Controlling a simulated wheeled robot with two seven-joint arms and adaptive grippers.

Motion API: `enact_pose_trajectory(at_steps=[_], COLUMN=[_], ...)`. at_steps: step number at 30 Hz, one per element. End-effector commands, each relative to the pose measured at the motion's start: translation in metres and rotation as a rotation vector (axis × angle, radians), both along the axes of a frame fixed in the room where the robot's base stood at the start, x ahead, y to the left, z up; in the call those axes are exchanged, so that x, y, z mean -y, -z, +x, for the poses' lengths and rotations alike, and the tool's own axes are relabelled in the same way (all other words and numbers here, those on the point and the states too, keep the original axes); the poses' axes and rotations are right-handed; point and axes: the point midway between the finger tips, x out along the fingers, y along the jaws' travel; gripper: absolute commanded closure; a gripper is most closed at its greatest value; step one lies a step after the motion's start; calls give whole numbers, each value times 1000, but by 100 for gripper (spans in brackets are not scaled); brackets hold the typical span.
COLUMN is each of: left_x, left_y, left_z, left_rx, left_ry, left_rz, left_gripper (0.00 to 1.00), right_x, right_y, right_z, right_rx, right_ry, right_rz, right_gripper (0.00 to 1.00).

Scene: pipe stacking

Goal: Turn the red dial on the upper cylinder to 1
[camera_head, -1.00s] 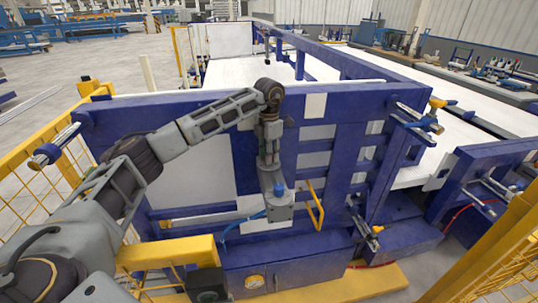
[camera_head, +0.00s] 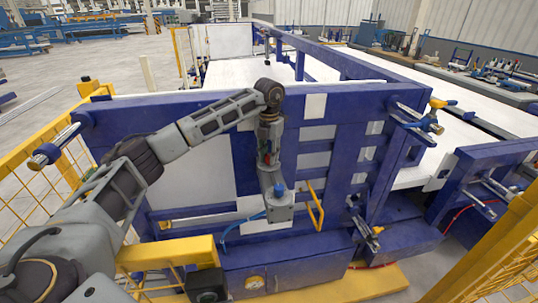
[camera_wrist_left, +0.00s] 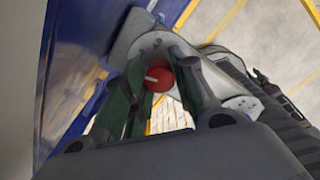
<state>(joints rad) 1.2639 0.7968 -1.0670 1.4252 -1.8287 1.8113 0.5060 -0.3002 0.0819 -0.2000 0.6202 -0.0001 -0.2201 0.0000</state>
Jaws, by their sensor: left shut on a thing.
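The red dial (camera_wrist_left: 159,78) shows in the left wrist view as a round red knob with a short white mark on its left part. It sits on a pale grey rounded housing (camera_wrist_left: 150,43). My left gripper (camera_wrist_left: 162,74) has its two green-padded fingers on either side of the dial, shut on it. In the head view my left gripper (camera_head: 269,166) points down in front of the blue frame, just above a grey fitting (camera_head: 280,208) with a blue cap. The dial is hard to make out there, and its numbers cannot be read. My right gripper is not in view.
The blue frame (camera_head: 190,262) with white panels stands close behind the gripper. A yellow handle (camera_head: 316,207) is to the right of the fitting, and a blue hose (camera_head: 240,221) runs to its left. Yellow fencing (camera_head: 60,200) stands at the left.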

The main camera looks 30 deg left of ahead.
Motion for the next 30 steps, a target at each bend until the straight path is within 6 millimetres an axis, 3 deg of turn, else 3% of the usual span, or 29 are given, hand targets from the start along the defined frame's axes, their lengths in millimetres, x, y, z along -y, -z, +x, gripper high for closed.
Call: enact_pose_trajectory(at_steps=[10,11,15,30], left_x=[-1,-1,0,0], left_y=[-3,-3,-2,-6], left_z=[1,1,1,1], left_rx=[7,7,5,3], left_ry=[-3,-3,-2,-1], left_rz=[0,0,0,0], left_gripper=[97,70,52,51], right_x=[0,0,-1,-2], right_y=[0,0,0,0], right_z=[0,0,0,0], right_rx=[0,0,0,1], right_ry=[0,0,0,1], right_rz=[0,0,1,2], right_gripper=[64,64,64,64])
